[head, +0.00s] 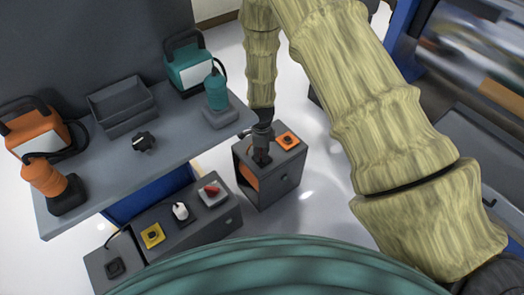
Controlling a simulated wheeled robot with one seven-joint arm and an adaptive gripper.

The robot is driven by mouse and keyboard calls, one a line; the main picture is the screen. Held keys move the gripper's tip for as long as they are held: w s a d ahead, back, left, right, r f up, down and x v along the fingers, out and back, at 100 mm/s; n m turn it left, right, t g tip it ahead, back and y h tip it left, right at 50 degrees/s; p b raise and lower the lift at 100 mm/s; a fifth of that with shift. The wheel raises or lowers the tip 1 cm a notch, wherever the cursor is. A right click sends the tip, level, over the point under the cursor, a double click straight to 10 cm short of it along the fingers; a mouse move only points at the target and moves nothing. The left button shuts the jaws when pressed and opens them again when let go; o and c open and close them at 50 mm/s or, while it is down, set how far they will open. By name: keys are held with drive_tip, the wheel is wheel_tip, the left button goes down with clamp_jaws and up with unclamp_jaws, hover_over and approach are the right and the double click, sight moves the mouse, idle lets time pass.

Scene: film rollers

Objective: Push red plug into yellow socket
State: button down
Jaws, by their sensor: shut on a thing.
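The yellow socket (152,235) is a square plate with a dark centre, on top of the low dark grey unit at the lower left. Nothing stands in it. A small red piece (211,188) sits on a pale square plate at the right end of that unit; I cannot tell whether it is the red plug or a switch. My gripper (262,153) points down over the top of a separate grey box, right of the unit. It is shut on a small dark thing, mostly hidden by the fingers. I cannot make out its shape, or whether it touches the box.
The grey box (282,183) has an orange socket (287,140) on top. A white piece (181,212) and a black socket (115,267) are on the low unit. The grey table (110,185) holds orange and teal machines, a bin and a black piece (143,143).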

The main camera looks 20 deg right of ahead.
drive_tip(key=shift+s+d+f, duration=0.2)
drive_tip(key=shift+s+f, duration=0.1)
drive_tip(key=shift+f, duration=0.2)
drive_tip(key=shift+s+d+f, duration=0.15)
drive_tip(key=shift+s+f, duration=0.15)
drive_tip(key=shift+f, duration=0.2)
drive_tip(key=c, duration=1.1)
unclamp_jaws()
drive_tip(key=shift+c, duration=0.2)
drive_tip(key=o, duration=0.3)
drive_tip(key=shift+w+f, duration=0.35)
drive_tip(key=shift+f, duration=0.3)
drive_tip(key=shift+s+r, duration=0.15)
drive_tip(key=shift+r, duration=0.05)
drive_tip(key=shift+r, duration=0.1)
drive_tip(key=r, duration=1.2)
drive_tip(key=shift+w+a+r, duration=0.1)
drive_tip(key=shift+w+a, duration=0.15)
drive_tip(key=shift+w, duration=0.1)
